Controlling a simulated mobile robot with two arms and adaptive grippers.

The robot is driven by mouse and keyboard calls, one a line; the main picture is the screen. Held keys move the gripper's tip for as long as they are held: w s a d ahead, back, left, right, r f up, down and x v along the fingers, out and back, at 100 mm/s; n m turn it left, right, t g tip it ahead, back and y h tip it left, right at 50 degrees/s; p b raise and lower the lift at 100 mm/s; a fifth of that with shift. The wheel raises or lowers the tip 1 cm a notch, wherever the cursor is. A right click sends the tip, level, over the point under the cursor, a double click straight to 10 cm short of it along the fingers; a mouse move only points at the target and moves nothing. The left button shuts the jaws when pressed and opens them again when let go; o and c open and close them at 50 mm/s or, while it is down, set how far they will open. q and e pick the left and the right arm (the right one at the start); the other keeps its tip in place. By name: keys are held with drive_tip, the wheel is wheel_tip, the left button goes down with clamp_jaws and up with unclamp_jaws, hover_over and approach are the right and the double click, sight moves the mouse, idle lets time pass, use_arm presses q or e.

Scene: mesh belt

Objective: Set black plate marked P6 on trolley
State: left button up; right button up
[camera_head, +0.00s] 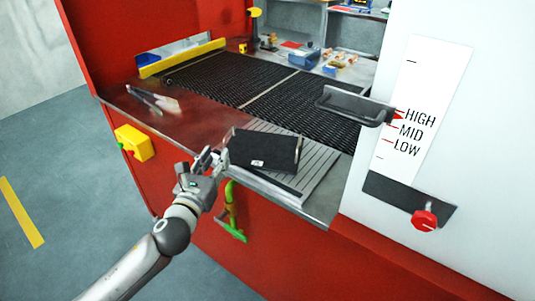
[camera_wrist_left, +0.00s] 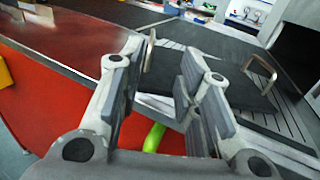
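The black plate (camera_head: 265,150) lies flat on a grey slatted shelf (camera_head: 318,181) at the front of the red machine. A small white label shows near its front edge, too small to read. My left gripper (camera_head: 211,160) is at the plate's left end. In the left wrist view the two fingers (camera_wrist_left: 165,88) stand apart, with nothing clearly clamped between them. The plate also shows in that view (camera_wrist_left: 226,62), beyond and partly behind the right finger, with a thin metal loop at each end. My right gripper is out of view. I can make out no trolley.
A black mesh belt (camera_head: 225,80) runs behind the shelf. A grey handle (camera_head: 355,104) juts out over its right side, beside a white panel with a red knob (camera_head: 424,219). A yellow box (camera_head: 134,143) sticks out at the left. Green-yellow hardware (camera_head: 233,213) hangs below the front edge.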

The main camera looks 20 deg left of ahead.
sight(224, 140)
use_arm(q)
drive_tip(key=w, duration=0.4)
drive_tip(key=shift+w+a+p, duration=0.3)
drive_tip(key=shift+w+p, duration=0.05)
drive_tip(key=shift+w, duration=0.55)
drive_tip(key=shift+w+a, duration=0.15)
drive_tip(key=shift+w, duration=0.35)
drive_tip(key=w, duration=0.2)
drive_tip(key=w+p, duration=0.1)
drive_tip(key=shift+w+a+f, duration=0.1)
drive_tip(key=shift+a, duration=0.2)
drive_tip(key=shift+w, duration=0.45)
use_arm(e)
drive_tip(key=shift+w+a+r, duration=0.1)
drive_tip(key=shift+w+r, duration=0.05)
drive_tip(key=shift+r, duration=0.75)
use_arm(q)
drive_tip(key=shift+c, duration=0.5)
clamp_jaws()
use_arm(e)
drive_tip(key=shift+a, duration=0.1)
